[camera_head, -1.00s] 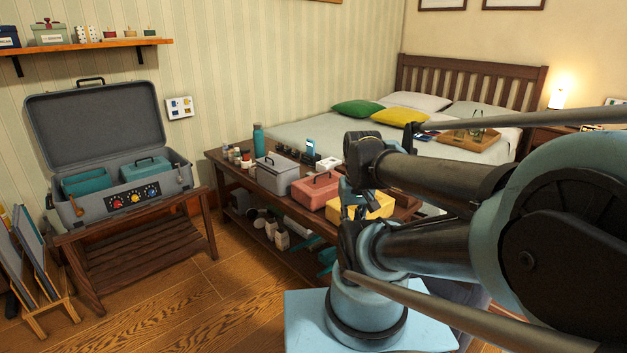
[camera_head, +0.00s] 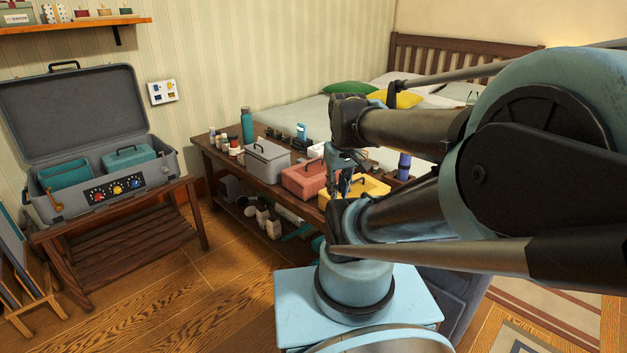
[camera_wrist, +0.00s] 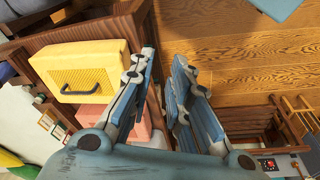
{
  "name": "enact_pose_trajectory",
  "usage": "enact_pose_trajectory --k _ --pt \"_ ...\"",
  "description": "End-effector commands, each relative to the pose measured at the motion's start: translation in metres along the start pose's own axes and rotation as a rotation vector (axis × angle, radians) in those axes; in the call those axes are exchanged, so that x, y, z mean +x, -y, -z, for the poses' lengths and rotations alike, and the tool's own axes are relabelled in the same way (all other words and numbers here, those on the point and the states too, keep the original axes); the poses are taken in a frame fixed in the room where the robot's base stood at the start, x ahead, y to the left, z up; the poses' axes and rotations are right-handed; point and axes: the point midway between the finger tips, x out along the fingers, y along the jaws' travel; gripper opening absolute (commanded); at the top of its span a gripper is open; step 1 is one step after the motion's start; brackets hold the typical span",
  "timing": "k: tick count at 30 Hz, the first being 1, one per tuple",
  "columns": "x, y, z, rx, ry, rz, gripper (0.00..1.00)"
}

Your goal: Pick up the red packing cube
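The red packing cube (camera_head: 303,181) is a salmon-red box with a dark handle on top. It sits on the long wooden table between a grey cube (camera_head: 267,163) and a yellow cube (camera_head: 352,190). In the wrist view only a pinkish part of the red cube (camera_wrist: 141,128) shows, beyond the yellow cube (camera_wrist: 85,70) and partly behind a finger. My gripper (camera_wrist: 165,58) is open, with an empty gap between its fingers. In the head view my gripper (camera_head: 342,172) is partly hidden by my arm, near the red and yellow cubes.
An open grey suitcase (camera_head: 72,100) holding teal cubes stands on a wooden rack at left. Bottles, including a teal one (camera_head: 247,126), stand at the table's far left end. A lower shelf holds small items. Wooden floor (camera_head: 190,290) is clear between rack and table.

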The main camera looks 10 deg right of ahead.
Motion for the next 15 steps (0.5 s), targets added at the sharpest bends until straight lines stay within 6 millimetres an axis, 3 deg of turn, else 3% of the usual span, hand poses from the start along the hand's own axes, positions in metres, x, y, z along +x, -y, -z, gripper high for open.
enact_pose_trajectory --k 6,15 --pt "-0.025 -0.012 0.057 -0.289 -0.001 0.014 0.17" --pt "-0.04 -0.03 0.14 -0.697 -0.01 0.035 0.17"
